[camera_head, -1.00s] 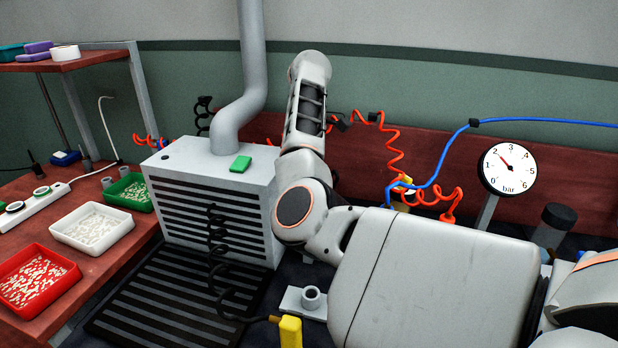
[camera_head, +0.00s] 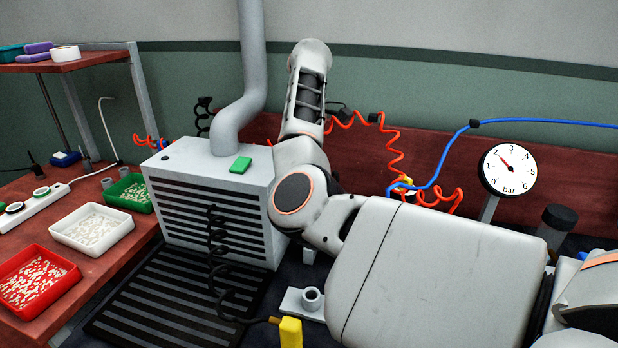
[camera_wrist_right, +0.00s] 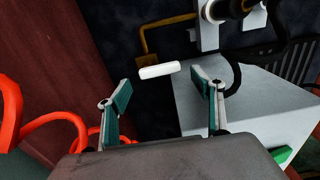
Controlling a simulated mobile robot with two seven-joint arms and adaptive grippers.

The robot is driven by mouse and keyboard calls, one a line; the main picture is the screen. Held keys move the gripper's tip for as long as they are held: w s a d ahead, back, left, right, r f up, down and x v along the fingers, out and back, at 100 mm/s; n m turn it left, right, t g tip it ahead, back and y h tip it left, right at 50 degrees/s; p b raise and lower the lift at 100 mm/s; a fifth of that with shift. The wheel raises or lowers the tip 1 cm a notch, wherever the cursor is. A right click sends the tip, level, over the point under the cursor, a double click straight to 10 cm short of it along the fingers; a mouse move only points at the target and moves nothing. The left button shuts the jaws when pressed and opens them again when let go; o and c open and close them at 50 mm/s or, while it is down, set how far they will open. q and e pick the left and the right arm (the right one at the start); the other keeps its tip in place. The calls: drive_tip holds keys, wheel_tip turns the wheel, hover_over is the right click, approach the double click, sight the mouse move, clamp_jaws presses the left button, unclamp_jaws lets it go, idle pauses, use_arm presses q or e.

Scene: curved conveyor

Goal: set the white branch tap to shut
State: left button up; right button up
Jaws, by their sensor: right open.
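In the right wrist view a short white bar-shaped handle (camera_wrist_right: 158,70), which looks like the branch tap's lever, lies just beyond and between my right gripper's fingertips (camera_wrist_right: 161,92). The fingers are spread on either side of it, and I see no contact. A brass-coloured bent pipe (camera_wrist_right: 148,42) is just above the handle in that picture. In the head view my right arm covers the middle, and I cannot make out its gripper or this handle there. My left gripper is in neither view.
A grey vented box (camera_head: 205,165) with a green block (camera_head: 240,164) stands left of my arm. Orange coiled hose (camera_head: 392,150) and blue hose (camera_head: 445,150) run behind it. A pressure gauge (camera_head: 508,170) stands at right. A grey plate (camera_wrist_right: 208,30) and black hose (camera_wrist_right: 262,48) are near the handle.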

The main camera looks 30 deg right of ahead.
wheel_tip(320, 180, up, 10)
drive_tip(key=shift+f, duration=0.25)
idle(0.6)
